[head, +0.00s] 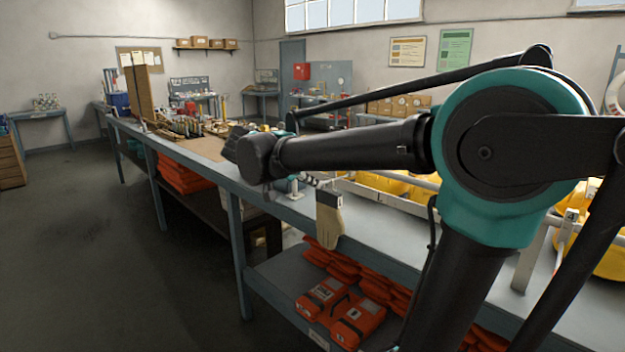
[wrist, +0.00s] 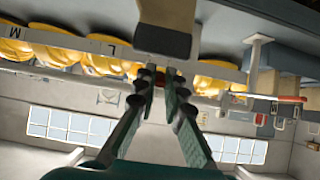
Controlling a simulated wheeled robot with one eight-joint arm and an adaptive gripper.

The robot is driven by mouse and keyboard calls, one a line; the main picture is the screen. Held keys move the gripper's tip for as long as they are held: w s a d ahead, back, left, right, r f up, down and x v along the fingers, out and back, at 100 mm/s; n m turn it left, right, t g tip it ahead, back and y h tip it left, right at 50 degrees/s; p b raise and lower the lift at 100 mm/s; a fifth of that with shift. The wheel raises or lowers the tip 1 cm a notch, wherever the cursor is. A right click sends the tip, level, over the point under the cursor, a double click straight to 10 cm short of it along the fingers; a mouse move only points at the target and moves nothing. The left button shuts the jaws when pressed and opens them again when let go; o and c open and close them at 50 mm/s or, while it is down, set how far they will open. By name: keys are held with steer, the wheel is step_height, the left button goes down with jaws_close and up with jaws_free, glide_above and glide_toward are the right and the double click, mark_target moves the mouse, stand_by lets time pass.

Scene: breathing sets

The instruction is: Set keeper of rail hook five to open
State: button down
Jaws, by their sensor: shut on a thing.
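The pale rail (wrist: 222,71) runs across the upside-down wrist view. A tan glove-like thing with a dark top band (wrist: 165,18) hangs right by the fingertips; it also shows in the head view (head: 328,222). In the head view my gripper is small and mostly hidden beyond my wrist.
The floor (head: 90,250) at left is clear.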

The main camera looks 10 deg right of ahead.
steer(key=t+h, duration=0.1)
steer(key=h, duration=0.1)
steer(key=f+t+h, duration=0.1)
steer(key=h, duration=0.1)
steer(key=shift+s+a+f+t, duration=0.1)
steer(key=shift+a+f+t, duration=0.1)
steer(key=shift+t, duration=0.2)
stand_by(0.4)
steer(key=c, duration=1.6)
jaws_free()
steer(key=v, duration=1.2)
steer(key=shift+f, duration=0.1)
